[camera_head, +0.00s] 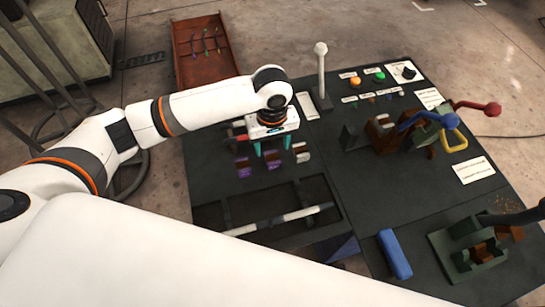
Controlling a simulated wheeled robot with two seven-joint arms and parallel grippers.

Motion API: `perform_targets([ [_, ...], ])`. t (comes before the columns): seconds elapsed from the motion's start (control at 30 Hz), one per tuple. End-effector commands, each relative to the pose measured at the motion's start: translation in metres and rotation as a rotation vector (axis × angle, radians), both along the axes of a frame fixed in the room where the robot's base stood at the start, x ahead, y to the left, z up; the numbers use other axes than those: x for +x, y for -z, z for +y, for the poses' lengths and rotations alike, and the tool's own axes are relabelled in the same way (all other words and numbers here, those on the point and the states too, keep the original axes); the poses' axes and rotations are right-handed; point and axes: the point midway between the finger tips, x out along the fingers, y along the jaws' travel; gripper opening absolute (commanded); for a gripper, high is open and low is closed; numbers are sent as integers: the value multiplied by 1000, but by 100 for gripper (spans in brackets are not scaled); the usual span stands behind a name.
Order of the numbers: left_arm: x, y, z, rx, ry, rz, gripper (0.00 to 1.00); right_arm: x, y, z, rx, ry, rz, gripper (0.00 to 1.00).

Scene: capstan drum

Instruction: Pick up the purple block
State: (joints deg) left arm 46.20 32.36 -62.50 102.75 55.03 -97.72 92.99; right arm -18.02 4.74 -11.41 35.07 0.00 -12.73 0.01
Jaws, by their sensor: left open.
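My left gripper (272,152) comes in from the left over the dark work table. Its two teal fingers point down and are spread apart, with no object visibly held between them. A small purple block (243,164) sits on the table just left of the fingers. Another purple patch (270,169) shows just below the gap between the fingers; it is too small to tell its shape. The gripper body hides part of the area behind it. I cannot tell whether the fingers touch anything. My right gripper does not show.
Small light pieces (302,152) lie right of the fingers. An upright white lever (321,70) stands behind. A recessed tray with a pale rod (283,221) lies in front. A blue cylinder (394,255) and a green vise-like fixture (468,258) are at front right. A reddish tray (190,75) stands at back left.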

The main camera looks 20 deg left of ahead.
Motion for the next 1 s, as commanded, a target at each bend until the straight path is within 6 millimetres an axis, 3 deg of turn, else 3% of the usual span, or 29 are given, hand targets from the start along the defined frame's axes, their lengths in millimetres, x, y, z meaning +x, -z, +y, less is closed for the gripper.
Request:
perform_targets([
  [0.17, -2, 12, -1, 1, 0, 0, 58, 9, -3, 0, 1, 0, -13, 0],
  [0.43, -7, 50, -4, 1, 0, -1, 58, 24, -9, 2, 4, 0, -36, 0],
  [0.73, -7, 56, -4, 0, 1, -2, 58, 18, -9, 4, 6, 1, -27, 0],
  [1.0, -7, 56, -4, 0, 1, -2, 16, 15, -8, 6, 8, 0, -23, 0],
])
